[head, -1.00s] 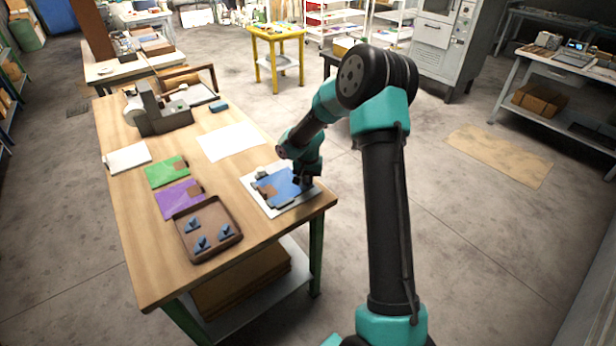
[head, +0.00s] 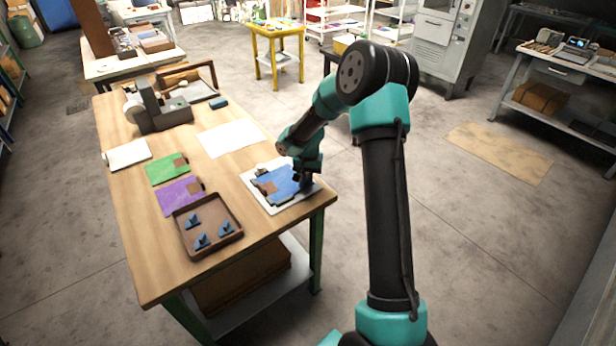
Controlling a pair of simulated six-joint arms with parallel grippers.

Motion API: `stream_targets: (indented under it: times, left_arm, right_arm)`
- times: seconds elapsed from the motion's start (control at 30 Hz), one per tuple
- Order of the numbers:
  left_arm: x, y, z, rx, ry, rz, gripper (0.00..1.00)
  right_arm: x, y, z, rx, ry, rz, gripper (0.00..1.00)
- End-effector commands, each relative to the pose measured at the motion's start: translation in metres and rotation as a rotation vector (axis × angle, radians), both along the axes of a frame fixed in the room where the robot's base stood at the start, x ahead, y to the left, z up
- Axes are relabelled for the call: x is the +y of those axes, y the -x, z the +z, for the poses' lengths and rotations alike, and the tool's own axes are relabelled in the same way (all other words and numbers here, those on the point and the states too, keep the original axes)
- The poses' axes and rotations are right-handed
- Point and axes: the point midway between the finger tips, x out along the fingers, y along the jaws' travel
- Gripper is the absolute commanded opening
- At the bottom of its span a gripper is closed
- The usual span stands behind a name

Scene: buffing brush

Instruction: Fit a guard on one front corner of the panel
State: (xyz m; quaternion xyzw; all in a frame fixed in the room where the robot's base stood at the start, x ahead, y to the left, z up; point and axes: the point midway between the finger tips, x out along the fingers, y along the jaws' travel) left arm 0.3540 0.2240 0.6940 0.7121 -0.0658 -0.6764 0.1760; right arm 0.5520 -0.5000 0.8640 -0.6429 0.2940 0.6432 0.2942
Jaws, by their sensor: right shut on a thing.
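The blue panel (head: 281,181), with a brown patch on its left part, lies on a white board (head: 291,202) at the right end of the workbench. My right gripper (head: 303,184) is at the panel's right corner, low over the board. It is shut on what seems to be a guard, mostly hidden by the fingers. Whether that piece touches the panel is too small to tell. Three blue-grey guards (head: 202,241) lie apart in a brown tray (head: 180,234) at the near edge of the bench. My left gripper is not in view.
A green panel (head: 163,170) and a purple panel (head: 175,198) lie left of the white board. A white sheet (head: 231,138) and a grey machine (head: 160,115) are farther back. Bare wood (head: 230,185) lies between the tray and the board.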

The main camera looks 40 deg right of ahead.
Motion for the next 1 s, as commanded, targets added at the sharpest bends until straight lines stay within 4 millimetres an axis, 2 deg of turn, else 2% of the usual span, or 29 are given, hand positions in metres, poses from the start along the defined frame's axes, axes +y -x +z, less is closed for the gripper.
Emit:
stream_targets:
  times: [1.0]
  left_arm:
    - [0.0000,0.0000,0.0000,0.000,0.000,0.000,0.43]
  right_arm:
    - [0.0001,0.0001,-0.0092,0.000,0.000,0.000,0.00]
